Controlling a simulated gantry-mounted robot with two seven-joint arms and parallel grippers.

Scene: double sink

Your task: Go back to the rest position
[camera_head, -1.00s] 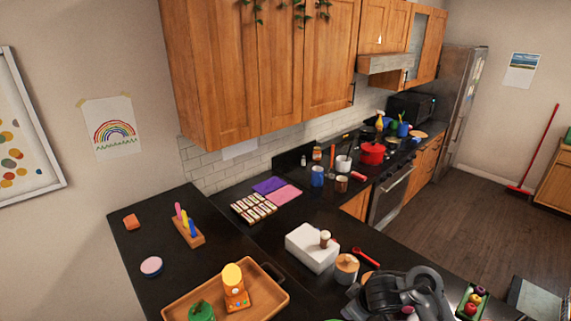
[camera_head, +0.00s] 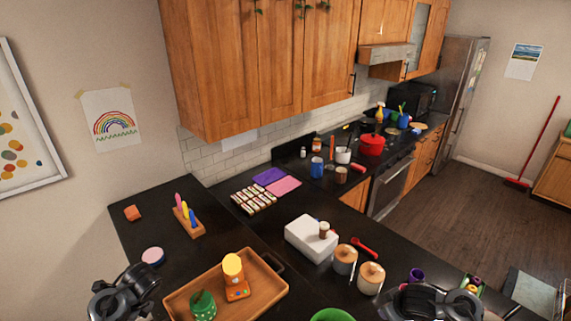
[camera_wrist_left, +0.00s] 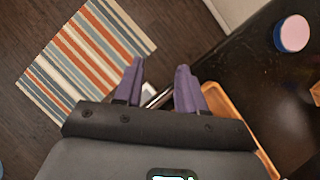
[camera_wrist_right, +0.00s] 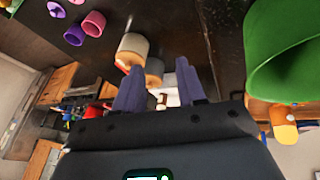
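My left gripper (camera_wrist_left: 160,72) is open and empty; its purple fingers stand apart over the floor beside the dark counter edge. My left arm (camera_head: 122,292) shows at the lower left of the head view, left of the wooden tray (camera_head: 180,302). My right gripper (camera_wrist_right: 158,76) is open, with nothing between its fingers. The jars (camera_wrist_right: 132,50) appear beyond its fingers, apart from them. My right arm (camera_head: 430,303) shows at the lower right of the head view; its fingertips are not clear there.
The tray holds a green object (camera_head: 203,306) and an orange-yellow toy (camera_head: 234,270). Two lidded jars (camera_head: 345,261), a white box (camera_head: 310,240), a purple cup (camera_head: 416,275) and a green bowl (camera_head: 333,315) stand nearby. A striped rug (camera_wrist_left: 85,55) lies on the floor.

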